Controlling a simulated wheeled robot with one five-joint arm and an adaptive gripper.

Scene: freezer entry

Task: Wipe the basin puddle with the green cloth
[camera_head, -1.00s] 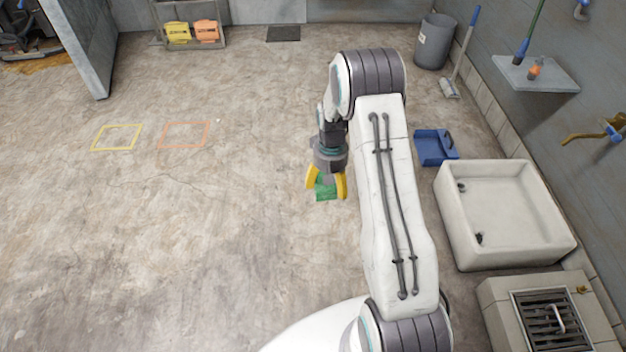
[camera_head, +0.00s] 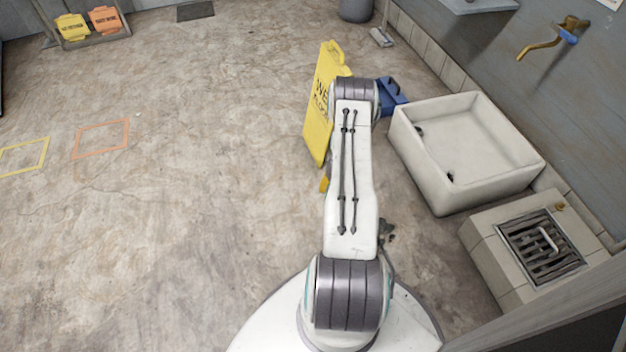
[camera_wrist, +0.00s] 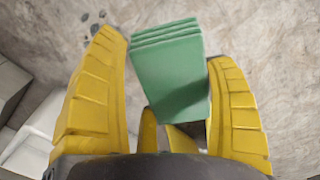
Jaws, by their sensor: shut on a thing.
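The green cloth (camera_wrist: 172,72), folded in several layers, is held between the yellow fingers of my gripper (camera_wrist: 168,50) in the wrist view. In the head view my arm hides the cloth and most of the gripper; only a bit of yellow finger (camera_head: 324,184) shows left of the arm. The white basin (camera_head: 408,165) stands on the right, against the wall, apart from my arm. Its inside looks empty, with two small dark fittings. Small dark patches (camera_head: 387,234) lie on the floor right of my arm; I cannot tell whether they are the puddle.
A grated drain block (camera_head: 485,246) is nearer on the right. A panel edge (camera_head: 560,312) fills the lower right corner. The floor on the left is open.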

